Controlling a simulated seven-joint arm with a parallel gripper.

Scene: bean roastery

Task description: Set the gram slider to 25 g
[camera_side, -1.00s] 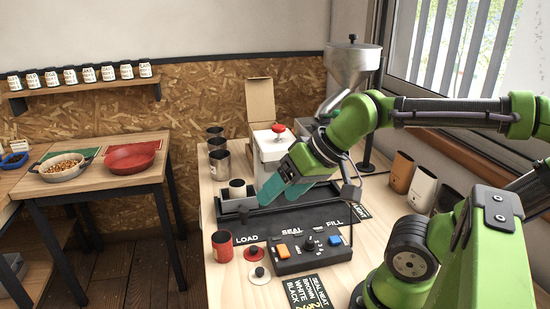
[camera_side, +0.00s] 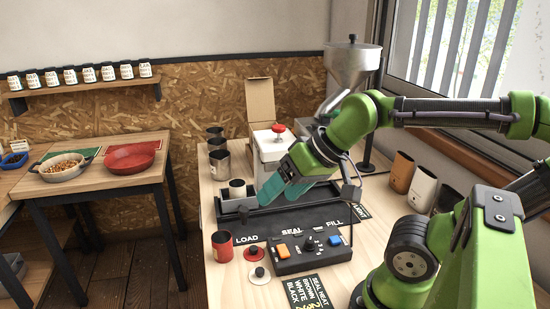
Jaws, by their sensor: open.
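My gripper (camera_side: 276,192) has teal fingers and reaches down-left over the long black rail (camera_side: 310,199) of the machine. It is open, and I see nothing held between its fingers. The arm and fingers cover part of the machine behind the rail. I cannot make out a gram slider or its scale from this view; it may be hidden or too small. A grey carriage with a metal cup (camera_side: 237,189) sits at the left of the rail.
The control box (camera_side: 300,250) in front has an orange button (camera_side: 283,251), a dial and a blue button (camera_side: 334,240). A red tin (camera_side: 222,245) stands to its left. A steel hopper (camera_side: 352,75) rises behind. Several cups (camera_side: 401,172) stand right.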

